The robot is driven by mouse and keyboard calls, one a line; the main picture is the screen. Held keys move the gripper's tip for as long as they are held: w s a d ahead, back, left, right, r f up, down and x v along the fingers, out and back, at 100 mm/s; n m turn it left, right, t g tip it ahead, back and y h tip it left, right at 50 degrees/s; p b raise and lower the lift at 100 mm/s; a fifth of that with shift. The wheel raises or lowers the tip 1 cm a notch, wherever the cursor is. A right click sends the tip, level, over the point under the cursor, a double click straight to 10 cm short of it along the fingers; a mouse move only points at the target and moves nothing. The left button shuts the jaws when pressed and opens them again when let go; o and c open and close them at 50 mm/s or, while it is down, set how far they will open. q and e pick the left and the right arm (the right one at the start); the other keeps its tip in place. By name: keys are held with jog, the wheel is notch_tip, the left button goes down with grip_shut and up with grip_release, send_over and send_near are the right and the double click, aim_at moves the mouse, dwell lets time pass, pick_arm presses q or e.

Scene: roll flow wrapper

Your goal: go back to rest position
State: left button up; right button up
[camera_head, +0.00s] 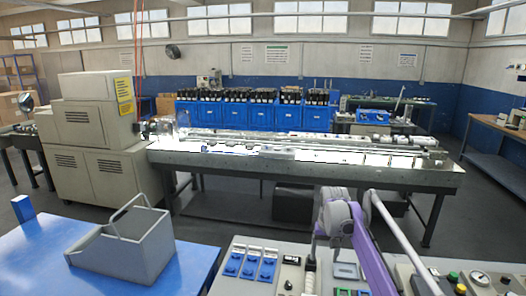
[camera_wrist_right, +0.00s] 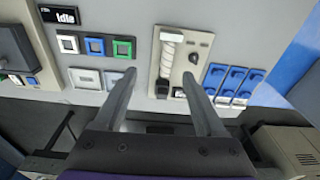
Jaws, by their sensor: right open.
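My right arm's purple link and grey joint housing come in at the lower right of the head view. The right gripper (camera_head: 338,215) is over the control panel (camera_head: 235,284), its fingers hard to make out there. In the right wrist view the two grey fingers of this gripper (camera_wrist_right: 158,76) are spread apart with nothing between them. They point towards the panel face, near a white-handled switch unit (camera_wrist_right: 170,50) and a row of lit square buttons (camera_wrist_right: 95,45). My left gripper is not in view.
A grey open box with a handle (camera_head: 130,245) and a small blue block (camera_head: 22,207) rest on a blue table (camera_head: 190,255) at left. Behind are the long flow-wrapper bed (camera_head: 300,165), a beige cabinet machine (camera_head: 90,135) and blue bins (camera_head: 235,116). Dark floor lies between.

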jog(key=s+a+r+t, duration=0.1)
jog(key=s+r, duration=0.2)
jog(key=s, duration=0.6)
jog(key=s+r+t, duration=0.1)
jog(key=s+r, duration=0.2)
jog(key=s, duration=0.6)
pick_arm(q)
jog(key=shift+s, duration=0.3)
pick_arm(e)
jog(key=s+f+n+t, duration=0.1)
jog(key=s+f, duration=0.4)
jog(key=s, duration=0.5)
jog(key=s+f+t, duration=0.2)
jog(key=s+f, duration=0.4)
jog(key=s, duration=0.4)
jog(key=shift+s+a+n, duration=0.3)
jog(key=shift+a+n, duration=0.1)
jog(key=shift+a, duration=0.05)
